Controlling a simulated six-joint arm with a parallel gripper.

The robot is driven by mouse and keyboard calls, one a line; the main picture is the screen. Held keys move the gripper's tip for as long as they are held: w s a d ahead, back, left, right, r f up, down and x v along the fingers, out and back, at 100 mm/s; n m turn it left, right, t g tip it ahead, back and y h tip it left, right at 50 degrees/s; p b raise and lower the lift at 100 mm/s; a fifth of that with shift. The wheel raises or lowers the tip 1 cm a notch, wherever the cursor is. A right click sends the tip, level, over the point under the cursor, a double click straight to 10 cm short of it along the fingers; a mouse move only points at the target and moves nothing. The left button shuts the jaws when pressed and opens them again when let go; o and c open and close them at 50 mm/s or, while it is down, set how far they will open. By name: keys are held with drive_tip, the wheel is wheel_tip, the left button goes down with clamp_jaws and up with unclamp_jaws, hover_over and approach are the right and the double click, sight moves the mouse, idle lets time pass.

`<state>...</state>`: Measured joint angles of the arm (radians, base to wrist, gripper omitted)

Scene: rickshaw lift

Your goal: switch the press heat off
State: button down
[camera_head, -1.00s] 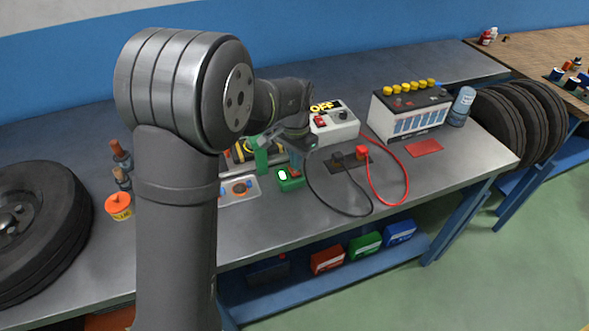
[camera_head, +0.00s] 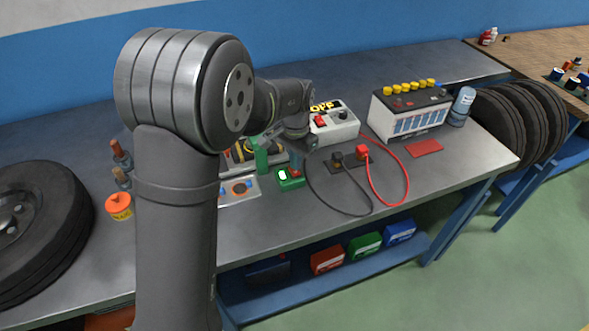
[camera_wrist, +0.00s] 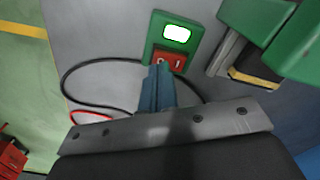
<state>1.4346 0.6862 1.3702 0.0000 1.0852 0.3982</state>
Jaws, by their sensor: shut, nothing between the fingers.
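The green switch box (camera_head: 290,185) sits on the bench beside the green press (camera_head: 262,157). In the wrist view the box (camera_wrist: 150,46) has a lit white-green lamp (camera_wrist: 176,33) and a red rocker switch (camera_wrist: 174,59) marked O and I. My gripper (camera_wrist: 158,72) is shut and empty, its fingertips at the rocker's lower edge near the O side; I cannot tell whether they touch it. In the head view my gripper (camera_head: 296,168) is above the box, small and partly hidden by my wrist. The press also shows in the wrist view (camera_wrist: 238,40).
A white charger (camera_head: 335,125) with an OFF display and a battery (camera_head: 408,112) stand to the right. Black and red cables (camera_head: 402,172) loop over the bench front. A tray (camera_head: 240,192) with patches lies left of the box. An orange tub (camera_head: 119,206) stands further left.

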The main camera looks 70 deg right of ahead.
sight(295, 172)
drive_tip(key=shift+f, duration=0.95)
idle(0.7)
drive_tip(key=shift+r, duration=3.5)
